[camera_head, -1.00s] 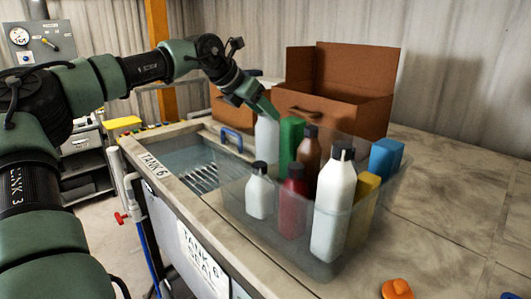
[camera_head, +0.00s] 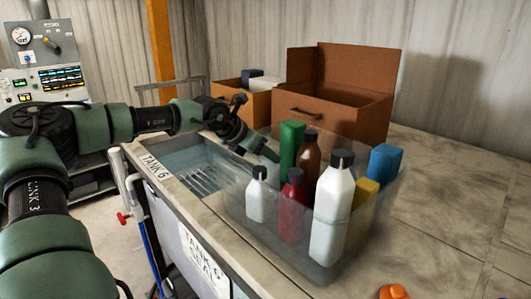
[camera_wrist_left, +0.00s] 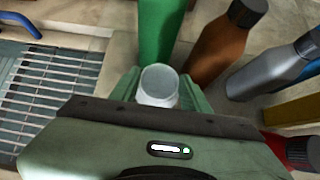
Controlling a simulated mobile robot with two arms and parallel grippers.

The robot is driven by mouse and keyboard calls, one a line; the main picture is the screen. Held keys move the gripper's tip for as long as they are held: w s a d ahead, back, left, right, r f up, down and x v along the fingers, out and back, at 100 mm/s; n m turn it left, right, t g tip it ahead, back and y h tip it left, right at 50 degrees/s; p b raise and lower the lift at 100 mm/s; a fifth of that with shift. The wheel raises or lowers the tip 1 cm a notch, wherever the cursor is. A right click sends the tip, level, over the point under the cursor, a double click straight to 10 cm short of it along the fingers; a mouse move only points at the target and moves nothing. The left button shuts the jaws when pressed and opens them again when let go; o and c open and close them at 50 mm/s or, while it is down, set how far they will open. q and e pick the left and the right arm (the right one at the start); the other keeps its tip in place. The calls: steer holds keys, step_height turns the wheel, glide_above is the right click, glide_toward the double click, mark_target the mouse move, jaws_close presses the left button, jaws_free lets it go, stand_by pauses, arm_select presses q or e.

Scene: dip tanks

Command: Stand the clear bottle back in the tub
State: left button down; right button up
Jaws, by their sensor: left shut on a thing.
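My left gripper (camera_head: 268,154) reaches down at the rear left of the clear tub (camera_head: 385,222). In the left wrist view its green fingers are shut around the pale, see-through top of the clear bottle (camera_wrist_left: 158,86). The rest of this bottle is hidden below the gripper, so I cannot tell whether its base touches the tub floor. Beside it in the tub stand a green container (camera_head: 291,145) and a brown bottle (camera_head: 310,157). A small white bottle (camera_head: 256,200), a red bottle (camera_head: 293,208) and a large white bottle (camera_head: 331,210) stand nearer. My right gripper is not in view.
A yellow item (camera_head: 364,192) and a blue item (camera_head: 385,160) fill the tub's right side. The open tank (camera_head: 190,160) with its grate lies left. Cardboard boxes (camera_head: 340,118) stand behind. An orange object (camera_head: 396,291) lies in front. The counter at right (camera_head: 450,200) is clear.

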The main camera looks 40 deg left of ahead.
arm_select(q)
steer(key=shift+f, duration=0.1)
steer(key=c, duration=0.7)
jaws_free()
steer(key=b+v, duration=0.4)
steer(key=v, duration=0.8)
